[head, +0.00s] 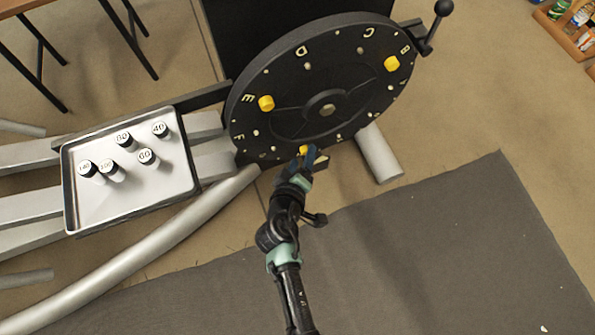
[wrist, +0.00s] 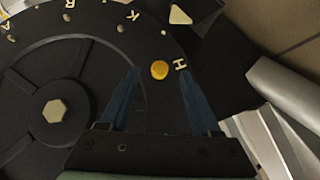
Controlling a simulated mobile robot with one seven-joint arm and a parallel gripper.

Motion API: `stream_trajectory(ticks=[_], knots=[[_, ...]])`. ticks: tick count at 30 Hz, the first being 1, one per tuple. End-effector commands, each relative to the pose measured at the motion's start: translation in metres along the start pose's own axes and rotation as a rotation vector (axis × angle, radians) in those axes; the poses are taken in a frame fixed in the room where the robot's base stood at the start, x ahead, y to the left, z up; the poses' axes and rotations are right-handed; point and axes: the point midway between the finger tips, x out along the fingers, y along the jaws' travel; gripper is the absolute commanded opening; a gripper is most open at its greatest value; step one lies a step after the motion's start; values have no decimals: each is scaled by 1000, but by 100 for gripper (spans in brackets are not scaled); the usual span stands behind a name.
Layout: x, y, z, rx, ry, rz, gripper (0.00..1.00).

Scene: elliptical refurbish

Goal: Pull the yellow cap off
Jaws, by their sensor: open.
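A black upright disc (head: 290,85) carries white letters and several yellow caps. One yellow cap (head: 303,150) is at its lower edge, partly hidden by my gripper (head: 315,159). In the wrist view this yellow cap (wrist: 160,70) sits beside the letter H, between and a little beyond my two blue fingertips. My fingers are apart with nothing held, and I see no contact with the cap. Another yellow cap (head: 266,103) is on the disc's left by the letter E. A further yellow cap (head: 391,63) is at the upper right near B.
A metal tray (head: 180,185) with several black numbered cylinders stands left of the disc. A crank handle (head: 432,25) juts out at the disc's upper right. Silver tubes (head: 380,155) lie low around the disc. The grey mat (head: 440,250) in front is mostly clear.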

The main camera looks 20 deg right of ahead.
Motion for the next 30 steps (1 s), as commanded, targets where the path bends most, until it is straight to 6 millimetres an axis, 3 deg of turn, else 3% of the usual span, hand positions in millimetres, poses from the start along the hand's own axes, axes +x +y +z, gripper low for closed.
stream_trajectory(ticks=[4,14,25,29,30], knots=[[13,0,0,1,0,2,64],[16,1,0,0,0,0,64],[15,1,0,0,0,1,1],[15,1,0,0,0,1,0],[15,1,0,0,0,1,23]])
